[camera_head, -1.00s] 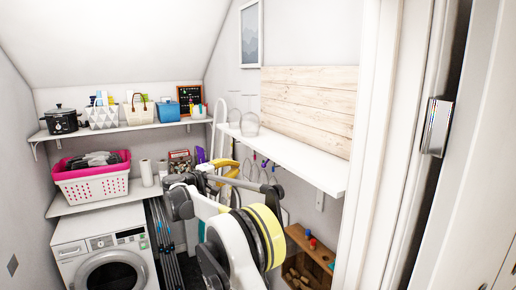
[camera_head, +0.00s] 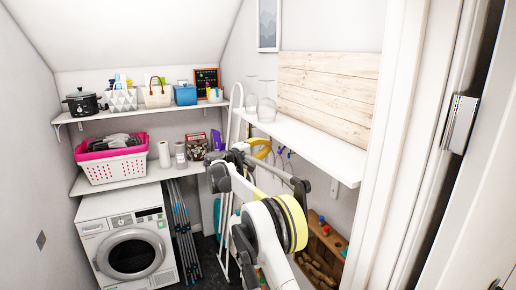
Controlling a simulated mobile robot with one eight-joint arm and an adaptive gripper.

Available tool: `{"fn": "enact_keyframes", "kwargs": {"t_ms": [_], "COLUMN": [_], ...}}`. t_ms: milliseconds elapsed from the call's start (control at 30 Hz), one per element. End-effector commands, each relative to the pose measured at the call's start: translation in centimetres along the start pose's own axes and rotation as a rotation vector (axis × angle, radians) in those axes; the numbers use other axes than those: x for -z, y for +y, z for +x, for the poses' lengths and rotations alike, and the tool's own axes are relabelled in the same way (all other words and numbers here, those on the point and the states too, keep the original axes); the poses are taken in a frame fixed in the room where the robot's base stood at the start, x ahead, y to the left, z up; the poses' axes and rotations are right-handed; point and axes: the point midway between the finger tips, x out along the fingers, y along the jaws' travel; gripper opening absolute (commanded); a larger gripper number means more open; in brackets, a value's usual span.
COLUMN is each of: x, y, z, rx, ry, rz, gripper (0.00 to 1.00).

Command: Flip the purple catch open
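I cannot make out a purple catch with certainty. A small purple-blue item (camera_head: 217,140) shows at the right end of the lower shelf, partly hidden behind my arm, and its shape is unclear. The white dryer-type machine (camera_head: 127,244) stands at the lower left under the shelf. Its round dark door (camera_head: 132,256) looks closed. My arm rises from the bottom middle, right of the machine. Its dark far end, where my gripper is (camera_head: 232,160), is in front of the lower shelf's right end. The fingers cannot be made out.
A pink-and-white laundry basket (camera_head: 112,163) and a paper roll (camera_head: 164,154) stand on the lower shelf. Folded poles (camera_head: 186,228) lean beside the machine. A white wall shelf (camera_head: 312,142) juts out right of my arm. A wooden crate (camera_head: 322,250) sits below it.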

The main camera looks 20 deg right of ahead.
Motion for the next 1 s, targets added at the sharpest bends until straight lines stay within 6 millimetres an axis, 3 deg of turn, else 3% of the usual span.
{"fn": "enact_keyframes", "kwargs": {"t_ms": [67,400,1000], "x": [-0.1,-3.5,-3.9], "y": [0.2,0.1,-0.2], "z": [1.6,-0.1,-0.2], "rx": [0.0,0.0,0.009], "ry": [-0.001,0.001,0.001], "rz": [0.0,0.0,-0.024], "gripper": [0.0,0.0,0.0]}}
